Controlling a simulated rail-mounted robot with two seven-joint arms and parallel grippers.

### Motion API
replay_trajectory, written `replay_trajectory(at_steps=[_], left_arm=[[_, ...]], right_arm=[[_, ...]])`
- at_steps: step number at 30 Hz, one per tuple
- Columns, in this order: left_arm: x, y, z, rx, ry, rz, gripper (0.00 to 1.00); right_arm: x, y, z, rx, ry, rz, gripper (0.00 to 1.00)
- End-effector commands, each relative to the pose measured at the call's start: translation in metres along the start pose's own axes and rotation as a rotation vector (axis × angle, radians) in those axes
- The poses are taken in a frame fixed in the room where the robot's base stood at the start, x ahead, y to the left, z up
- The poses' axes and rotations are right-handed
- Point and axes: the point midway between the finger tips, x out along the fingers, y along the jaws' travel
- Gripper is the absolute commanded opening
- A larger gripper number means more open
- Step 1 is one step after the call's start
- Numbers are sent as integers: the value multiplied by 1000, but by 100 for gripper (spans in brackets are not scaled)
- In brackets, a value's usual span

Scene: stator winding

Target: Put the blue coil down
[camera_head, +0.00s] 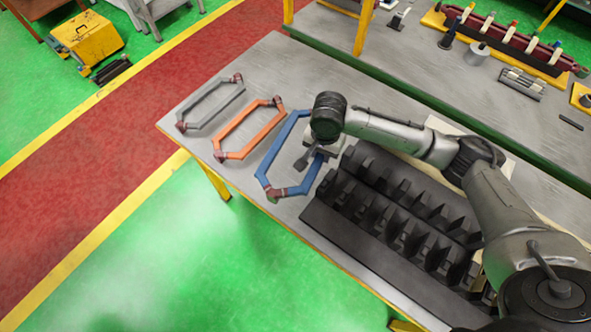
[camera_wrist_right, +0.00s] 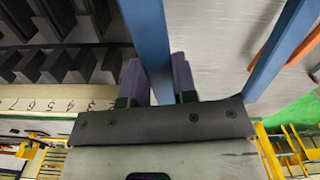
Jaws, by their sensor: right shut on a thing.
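The blue coil (camera_head: 277,143) is a long six-sided loop with dark red end pieces, over the near left part of the grey table (camera_head: 290,75). My right gripper (camera_head: 311,156) is at its right long side. In the right wrist view, the two fingers of my right gripper (camera_wrist_right: 158,75) are shut on one straight side of the blue coil (camera_wrist_right: 148,35); the other side runs free at the right. The coil looks close to the table top; I cannot tell whether it touches. Part of it is hidden behind my right wrist. My left gripper is not in view.
An orange coil (camera_head: 238,124) and a grey coil (camera_head: 199,99) lie on the table left of the blue coil. A black slotted stator block (camera_head: 345,235) stands close on the right. Bare table lies behind the coils. A second table with parts stands farther back.

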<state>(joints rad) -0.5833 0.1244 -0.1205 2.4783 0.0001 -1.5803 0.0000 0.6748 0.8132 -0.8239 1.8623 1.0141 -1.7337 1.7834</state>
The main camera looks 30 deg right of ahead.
Motion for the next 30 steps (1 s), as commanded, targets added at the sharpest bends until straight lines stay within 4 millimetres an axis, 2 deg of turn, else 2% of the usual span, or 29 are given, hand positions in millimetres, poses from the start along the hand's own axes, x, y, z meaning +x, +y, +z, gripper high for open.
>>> replay_trajectory(at_steps=[1, 6, 11, 18, 25, 30], left_arm=[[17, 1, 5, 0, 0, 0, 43], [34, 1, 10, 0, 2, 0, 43], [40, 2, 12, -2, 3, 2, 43], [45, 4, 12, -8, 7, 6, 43], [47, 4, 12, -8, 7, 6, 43], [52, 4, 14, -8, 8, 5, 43]], right_arm=[[16, -2, -6, 43, -1, -3, 0], [32, -4, -20, 150, -7, -5, 0], [44, -4, -26, 197, -10, -4, 0], [77, -4, -26, 207, -11, -4, 0], [93, -4, -26, 205, -10, -4, 0], [118, -4, -26, 204, -9, -3, 0]])
